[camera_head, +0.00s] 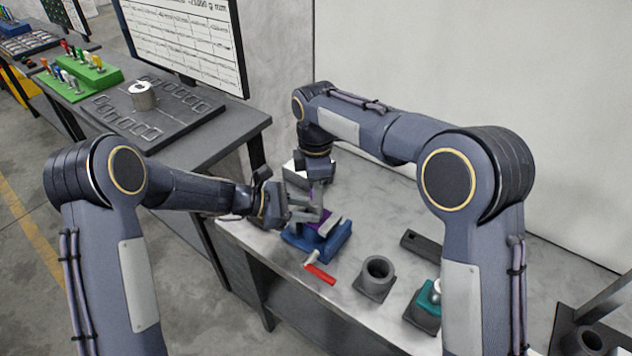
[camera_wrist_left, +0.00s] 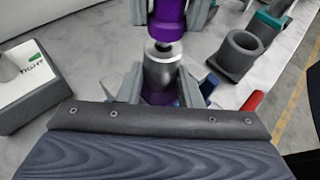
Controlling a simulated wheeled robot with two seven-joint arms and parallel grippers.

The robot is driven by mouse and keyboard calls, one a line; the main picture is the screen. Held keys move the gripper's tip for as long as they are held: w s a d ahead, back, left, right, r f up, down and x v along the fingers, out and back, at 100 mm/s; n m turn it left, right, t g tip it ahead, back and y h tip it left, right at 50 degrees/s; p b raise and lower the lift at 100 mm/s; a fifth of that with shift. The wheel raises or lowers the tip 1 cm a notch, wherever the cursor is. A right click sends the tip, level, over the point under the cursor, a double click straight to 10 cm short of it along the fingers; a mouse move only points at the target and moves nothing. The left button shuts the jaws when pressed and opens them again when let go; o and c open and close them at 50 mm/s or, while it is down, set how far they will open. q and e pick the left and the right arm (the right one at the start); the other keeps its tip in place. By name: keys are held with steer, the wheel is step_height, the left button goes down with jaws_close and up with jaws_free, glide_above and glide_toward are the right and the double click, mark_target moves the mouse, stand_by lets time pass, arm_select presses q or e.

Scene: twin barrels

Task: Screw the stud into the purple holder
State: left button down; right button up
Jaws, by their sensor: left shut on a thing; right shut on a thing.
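In the left wrist view, my left gripper (camera_wrist_left: 160,85) is shut around a silver cylinder (camera_wrist_left: 160,72) with purple showing at its lower end. Directly above it, my right gripper (camera_wrist_left: 170,14) is shut on an upright purple piece (camera_wrist_left: 167,22). A short dark tip (camera_wrist_left: 163,45) shows between the purple piece and the silver top; I cannot tell how deep it sits. In the head view, my left gripper (camera_head: 300,208) comes in from the left and my right gripper (camera_head: 318,188) points down, above a blue base (camera_head: 333,246). Fingers hide much of the parts.
A red-handled tool (camera_head: 320,274) lies in front of the blue base. A grey cup (camera_head: 372,284), a teal-topped block (camera_head: 424,308) and a dark bar (camera_head: 421,246) are to the right. A box marked TIGHT (camera_wrist_left: 28,88) stands at left in the wrist view.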

steer(key=shift+f, duration=0.6)
stand_by(0.4)
